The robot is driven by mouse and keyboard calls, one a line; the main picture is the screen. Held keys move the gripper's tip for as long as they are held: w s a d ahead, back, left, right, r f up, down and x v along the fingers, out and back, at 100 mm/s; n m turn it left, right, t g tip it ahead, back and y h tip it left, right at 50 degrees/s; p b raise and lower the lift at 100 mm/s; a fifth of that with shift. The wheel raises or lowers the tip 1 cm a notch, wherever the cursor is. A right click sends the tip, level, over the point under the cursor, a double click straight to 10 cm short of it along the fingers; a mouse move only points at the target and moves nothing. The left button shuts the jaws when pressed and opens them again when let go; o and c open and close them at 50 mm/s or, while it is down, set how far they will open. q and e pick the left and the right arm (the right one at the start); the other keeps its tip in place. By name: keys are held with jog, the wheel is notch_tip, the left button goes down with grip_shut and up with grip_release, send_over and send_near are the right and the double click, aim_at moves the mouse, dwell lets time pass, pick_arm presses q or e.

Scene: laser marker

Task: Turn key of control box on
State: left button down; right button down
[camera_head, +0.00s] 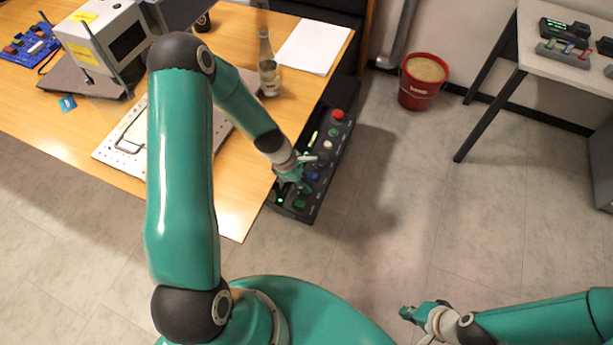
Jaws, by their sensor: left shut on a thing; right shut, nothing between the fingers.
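The black control box (326,170) sits beside the right edge of the wooden table, with a red button (338,115) at its far end and green lights near its front end. My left gripper (300,184) is over the near half of the box and shut on a small part of its panel, which seems to be the key. The fingers hide that part, so its angle does not show. My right gripper (408,314) is shut and empty, over the floor at the lower right, well apart from the box.
The wooden table (232,215) bears a glass bottle (268,75), white paper (314,45), a perforated plate (112,152) and a grey machine (95,40). A red bucket (417,92) stands on the floor. A grey table (545,55) is at the upper right. The floor between is clear.

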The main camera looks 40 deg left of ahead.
pick_arm(q)
jog(key=shift+w+a+r+m+g+p, duration=0.1)
jog(key=shift+r+m+g+p, duration=0.1)
jog(key=shift+m+p, duration=0.3)
jog(key=shift+a+r+m+g+p, duration=0.1)
jog(key=shift+m+g+p, duration=0.1)
jog(key=shift+m+p, duration=0.25)
jog(key=shift+f+m, duration=0.15)
jog(key=shift+m, duration=0.3)
jog(key=shift+w+f+m+g, duration=0.15)
jog(key=shift+m+g, duration=0.35)
jog(key=shift+m, duration=0.4)
jog(key=m+b, duration=0.1)
jog(key=m, duration=0.1)
jog(key=m+g+b, duration=0.1)
jog(key=shift+w+f+m+b, duration=0.1)
jog(key=shift+f+m+b, duration=0.1)
jog(key=shift+m+b, duration=0.15)
jog(key=m+g+b, duration=0.1)
jog(key=m+b, duration=0.1)
jog(key=shift+r+m, duration=0.15)
jog(key=shift+m, duration=0.2)
jog(key=shift+r+m+g+b, duration=0.1)
jog(key=shift+m+g+b, duration=0.2)
jog(key=shift+m, duration=0.2)
pick_arm(e)
notch_tip(320, 180, down, 2)
jog(key=shift+f, duration=0.1)
pick_arm(q)
jog(key=shift+w, duration=0.1)
